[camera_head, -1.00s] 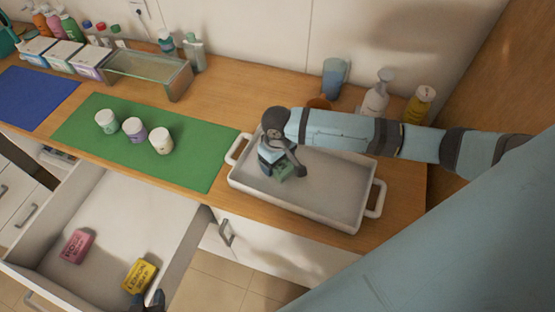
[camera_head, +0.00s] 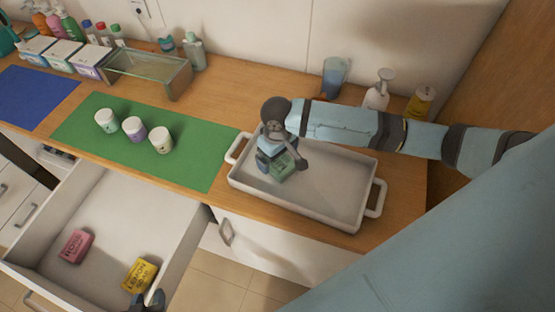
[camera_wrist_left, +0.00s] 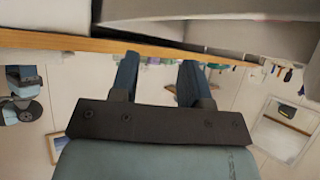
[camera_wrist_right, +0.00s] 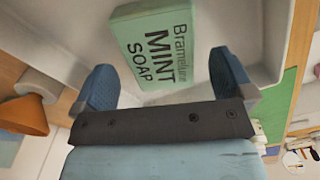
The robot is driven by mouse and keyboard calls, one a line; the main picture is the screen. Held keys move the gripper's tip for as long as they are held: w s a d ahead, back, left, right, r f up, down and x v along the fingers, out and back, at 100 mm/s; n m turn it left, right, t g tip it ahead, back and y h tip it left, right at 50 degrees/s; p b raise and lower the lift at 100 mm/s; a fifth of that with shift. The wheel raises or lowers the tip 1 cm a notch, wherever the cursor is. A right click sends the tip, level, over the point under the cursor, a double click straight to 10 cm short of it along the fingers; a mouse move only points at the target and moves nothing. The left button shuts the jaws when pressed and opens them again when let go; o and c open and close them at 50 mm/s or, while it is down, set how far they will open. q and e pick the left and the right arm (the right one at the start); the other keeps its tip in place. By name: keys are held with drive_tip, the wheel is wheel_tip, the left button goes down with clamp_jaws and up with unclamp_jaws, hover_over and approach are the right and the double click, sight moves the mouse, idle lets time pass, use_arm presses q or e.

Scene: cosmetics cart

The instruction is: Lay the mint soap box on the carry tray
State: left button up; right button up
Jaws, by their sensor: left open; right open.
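The mint soap box (camera_wrist_right: 159,45) is a green box with dark lettering. It lies in the white carry tray (camera_head: 335,205), near the tray's left end, and shows in the head view (camera_head: 281,168) partly hidden by my right gripper. My right gripper (camera_head: 283,163) is open just above the box. In the right wrist view its fingers (camera_wrist_right: 165,80) are spread, with the box beyond them. My left gripper (camera_head: 148,300) is at the bottom edge of the head view, by the open drawer. Its fingers (camera_wrist_left: 155,75) are apart with nothing between them.
A yellow lemon soap box (camera_head: 140,274) and a pink soap box (camera_head: 76,246) lie in the open drawer (camera_head: 115,220). Several small jars stand on the green mat (camera_head: 200,170). A blue cup (camera_head: 335,77) and bottles stand behind the tray. The tray's right half is clear.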

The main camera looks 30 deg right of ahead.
sight(277, 161)
wheel_tip(277, 161, up, 9)
drive_tip(key=shift+r, duration=0.2)
idle(0.5)
